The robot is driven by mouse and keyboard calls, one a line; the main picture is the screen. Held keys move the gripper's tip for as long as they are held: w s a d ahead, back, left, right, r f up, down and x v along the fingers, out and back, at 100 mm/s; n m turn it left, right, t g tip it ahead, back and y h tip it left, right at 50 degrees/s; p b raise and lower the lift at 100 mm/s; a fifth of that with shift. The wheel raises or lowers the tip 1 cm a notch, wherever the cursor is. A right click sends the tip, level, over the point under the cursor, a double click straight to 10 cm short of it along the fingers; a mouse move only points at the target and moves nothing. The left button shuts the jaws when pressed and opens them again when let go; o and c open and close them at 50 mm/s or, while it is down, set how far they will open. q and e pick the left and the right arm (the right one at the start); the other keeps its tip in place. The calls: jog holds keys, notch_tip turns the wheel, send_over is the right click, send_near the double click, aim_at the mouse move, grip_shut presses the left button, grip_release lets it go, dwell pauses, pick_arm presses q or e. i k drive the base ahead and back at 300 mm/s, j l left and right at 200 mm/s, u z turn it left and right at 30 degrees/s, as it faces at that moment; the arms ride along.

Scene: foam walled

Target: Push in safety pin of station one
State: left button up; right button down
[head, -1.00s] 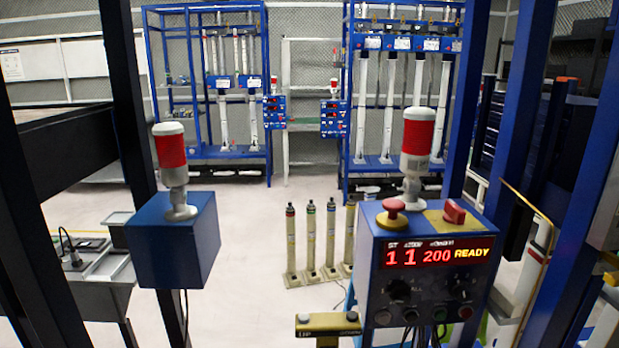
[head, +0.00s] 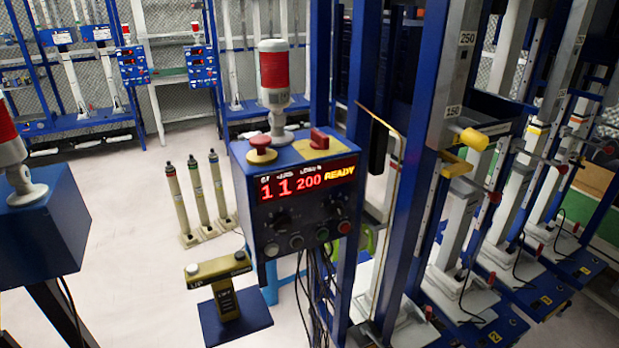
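The control box (head: 300,200) stands in the middle of the head view, and its red display reads "1 1 200 READY". To its right is a row of test stations in a blue frame. On the nearest station, a white column (head: 455,95) carries scale marks 250 and 150. A yellow cylindrical knob (head: 474,139), which looks like the safety pin, sticks out from that column. How far it is pushed in I cannot tell. Neither of my grippers is in view.
A blue box (head: 38,230) with a red-white lamp stands at left. Several posts (head: 205,195) stand on the floor behind. Blue uprights (head: 345,130) border the stations. Cables hang below the control box.

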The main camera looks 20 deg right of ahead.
aim_at(495, 197)
jog(key=z, duration=1.8)
